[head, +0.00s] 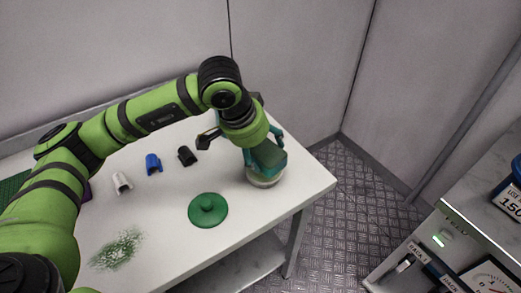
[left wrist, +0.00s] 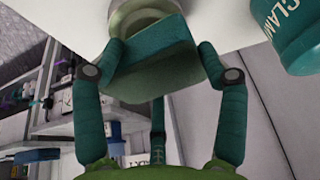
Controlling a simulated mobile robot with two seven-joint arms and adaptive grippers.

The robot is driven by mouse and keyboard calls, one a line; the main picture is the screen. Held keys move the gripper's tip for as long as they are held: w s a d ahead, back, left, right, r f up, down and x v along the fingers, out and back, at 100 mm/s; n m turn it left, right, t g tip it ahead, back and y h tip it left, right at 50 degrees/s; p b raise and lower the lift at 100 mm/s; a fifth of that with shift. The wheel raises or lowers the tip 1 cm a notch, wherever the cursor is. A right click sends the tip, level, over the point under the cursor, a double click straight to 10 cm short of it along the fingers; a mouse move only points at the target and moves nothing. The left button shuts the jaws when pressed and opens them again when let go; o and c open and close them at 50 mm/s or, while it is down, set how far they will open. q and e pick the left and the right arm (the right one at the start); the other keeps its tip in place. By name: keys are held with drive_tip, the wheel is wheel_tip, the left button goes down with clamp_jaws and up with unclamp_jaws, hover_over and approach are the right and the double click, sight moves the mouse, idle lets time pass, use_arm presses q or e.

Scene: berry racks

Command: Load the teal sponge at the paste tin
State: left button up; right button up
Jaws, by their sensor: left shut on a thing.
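The teal sponge (head: 268,158) is held by my left gripper (head: 262,146) above the open paste tin (head: 265,181) near the table's right end. In the left wrist view the sponge (left wrist: 158,62) sits between the two teal fingers of my left gripper (left wrist: 155,65), which is shut on it. The pale round tin (left wrist: 135,15) shows just beyond the sponge, partly hidden by it. I cannot tell whether the sponge touches the paste. The green lid with a knob (head: 208,210) lies on the table to the left of the tin. My right gripper is not in view.
A white clip (head: 122,183), a blue clip (head: 153,164) and a black clip (head: 187,156) stand on the white table (head: 165,225). A green speckled patch (head: 117,250) marks its front left. A counter with a dial (head: 490,278) stands at the right. A teal labelled container (left wrist: 285,35) shows in the wrist view.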

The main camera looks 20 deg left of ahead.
sight(267, 144)
use_arm(q)
drive_tip(key=shift+r+p, duration=0.85)
drive_tip(key=shift+r, duration=1.55)
